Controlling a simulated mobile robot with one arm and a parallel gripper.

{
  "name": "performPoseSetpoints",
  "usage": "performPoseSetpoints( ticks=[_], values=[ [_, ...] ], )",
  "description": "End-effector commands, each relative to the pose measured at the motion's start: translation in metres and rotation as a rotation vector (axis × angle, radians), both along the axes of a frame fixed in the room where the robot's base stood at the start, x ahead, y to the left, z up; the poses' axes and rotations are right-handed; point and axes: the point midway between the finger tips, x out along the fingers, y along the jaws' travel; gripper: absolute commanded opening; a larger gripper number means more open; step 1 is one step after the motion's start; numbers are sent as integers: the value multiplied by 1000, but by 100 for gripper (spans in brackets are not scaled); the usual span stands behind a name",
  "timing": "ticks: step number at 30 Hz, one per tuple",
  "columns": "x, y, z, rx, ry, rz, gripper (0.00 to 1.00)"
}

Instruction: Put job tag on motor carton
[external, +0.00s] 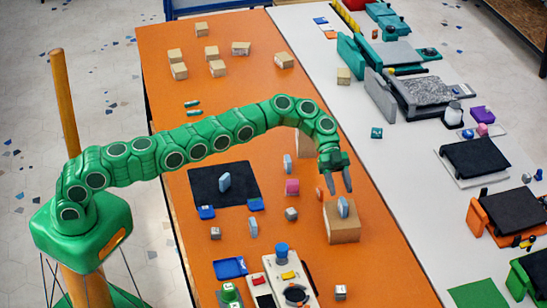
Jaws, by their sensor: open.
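A brown carton (342,233) stands on the orange table at the right of its middle. A light blue upright tag-like piece (343,207) appears to stand on its top. My gripper (336,188) is open and empty, fingers down, just behind and above this carton, close to the blue piece but apart from it. Similar blue pieces stand on the black mat (205,179), near the middle (288,164) and left of the carton (253,227). Another brown box (305,145) is partly hidden by my arm. I cannot read labels, so which is the job tag or motor carton is unclear.
Several small cartons (217,68) sit at the far end of the orange table. A pink block (292,187) and small grey cubes (292,214) lie left of the carton. A control panel (290,282) is at the front.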

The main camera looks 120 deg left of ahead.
Motion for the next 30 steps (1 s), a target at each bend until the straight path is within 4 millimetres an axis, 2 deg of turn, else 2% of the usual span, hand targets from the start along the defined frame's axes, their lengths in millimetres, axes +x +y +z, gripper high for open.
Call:
performPoseSetpoints(
  ticks=[1,7,15,23,30],
  values=[
    [5,-10,10,-11,17,-2,48],
    [19,-51,37,-59,113,10,48],
    [27,-113,75,-103,249,19,48],
    [22,-177,105,-126,385,28,48],
    [6,-237,130,-128,508,40,48]
  ],
)
